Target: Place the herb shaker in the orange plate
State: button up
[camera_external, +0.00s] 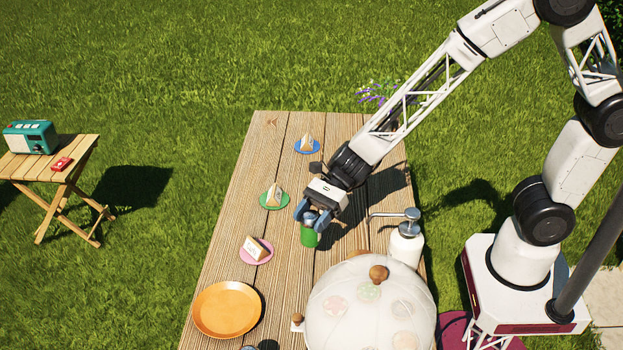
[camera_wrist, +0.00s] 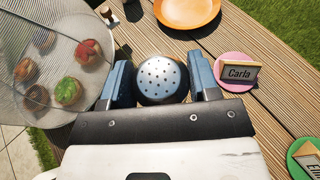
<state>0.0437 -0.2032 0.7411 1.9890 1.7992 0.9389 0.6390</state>
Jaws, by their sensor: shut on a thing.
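The herb shaker (camera_external: 309,236) has a green body and a grey metal top. Its perforated top (camera_wrist: 160,78) fills the space between the fingers in the wrist view. My gripper (camera_external: 313,217) is shut on the shaker from above, one finger on each side. The shaker is upright; I cannot tell whether its base touches the table. The orange plate (camera_external: 227,310) lies empty at the front left of the table, left of and nearer the camera than the shaker. Part of the plate (camera_wrist: 188,8) shows at the top of the wrist view.
A pink plate (camera_external: 256,250) with a name card sits between shaker and orange plate. Green (camera_external: 274,200) and blue (camera_external: 307,147) plates with cards stand farther back. A mesh dome (camera_external: 340,300) over pastries and a white pump dispenser (camera_external: 406,244) stand to the right.

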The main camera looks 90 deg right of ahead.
jog(key=w+a+f+n+g, duration=0.1)
jog(key=w+a, duration=0.1)
jog(key=a, duration=0.4)
jog(key=w+a+f+n+g+y, duration=0.1)
jog(key=w+a+n+g, duration=0.1)
jog(key=a, duration=0.4)
jog(key=shift+a+f+g+y, duration=0.2)
jog(key=shift+f+g+y, duration=0.1)
jog(key=shift+f, duration=0.05)
jog(key=w+a, duration=0.2)
jog(key=w, duration=0.5)
jog(key=w+a+f, duration=0.1)
jog(key=w+a, duration=0.2)
jog(key=w, duration=0.5)
jog(key=shift+f, duration=0.25)
jog(key=shift+f, duration=0.1)
jog(key=shift+f, duration=1.65)
jog(key=shift+f, duration=0.15)
jog(key=o, duration=1)
